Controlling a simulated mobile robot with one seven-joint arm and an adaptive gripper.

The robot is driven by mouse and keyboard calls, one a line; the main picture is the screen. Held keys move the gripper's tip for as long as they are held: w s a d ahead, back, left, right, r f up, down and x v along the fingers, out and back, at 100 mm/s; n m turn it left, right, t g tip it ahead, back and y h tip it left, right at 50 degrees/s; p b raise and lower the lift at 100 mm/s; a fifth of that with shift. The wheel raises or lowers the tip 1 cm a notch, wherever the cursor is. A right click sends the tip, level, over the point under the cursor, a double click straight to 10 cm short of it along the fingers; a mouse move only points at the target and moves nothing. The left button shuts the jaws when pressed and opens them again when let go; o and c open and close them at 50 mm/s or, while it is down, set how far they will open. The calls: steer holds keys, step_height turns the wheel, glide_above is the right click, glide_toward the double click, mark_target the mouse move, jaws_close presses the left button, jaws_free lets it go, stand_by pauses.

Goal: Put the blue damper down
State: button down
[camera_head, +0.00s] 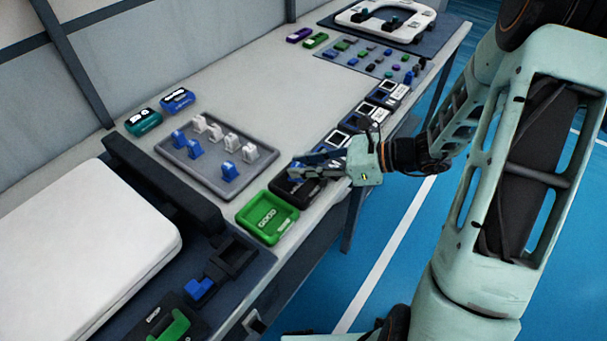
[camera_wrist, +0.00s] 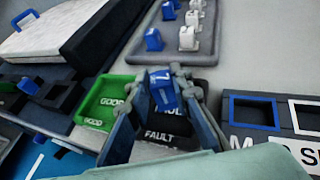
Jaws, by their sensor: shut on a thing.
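A blue damper (camera_wrist: 163,97) with a white mark is pinched between the fingertips of my gripper (camera_wrist: 166,78) in the wrist view. My gripper (camera_head: 297,170) is in the head view above the black fault bin (camera_head: 291,194), where its fingers largely hide the held damper. The black bin, labelled FAULT (camera_wrist: 160,134), shows below and between the fingers in the wrist view. I cannot tell how high the damper is above it. The green bin labelled GOOD (camera_head: 266,217) stands right beside it, to the left, and looks empty; it also shows in the wrist view (camera_wrist: 97,118).
A grey tray (camera_head: 212,181) holds several upright blue and white dampers. A blue piece (camera_head: 199,287) sits by a black fixture near the front. Black labelled boxes (camera_head: 368,112) line the table edge to the right. A white toilet lid (camera_head: 85,240) lies at left.

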steer(key=shift+f, duration=1.45)
steer(key=shift+f, duration=0.15)
steer(key=c, duration=1.7)
jaws_free()
steer(key=shift+c, duration=0.2)
steer(key=shift+r, duration=0.25)
steer(key=v, duration=1.2)
steer(key=shift+f+p, duration=0.2)
steer(key=shift+p, duration=0.15)
steer(key=shift+d, duration=0.1)
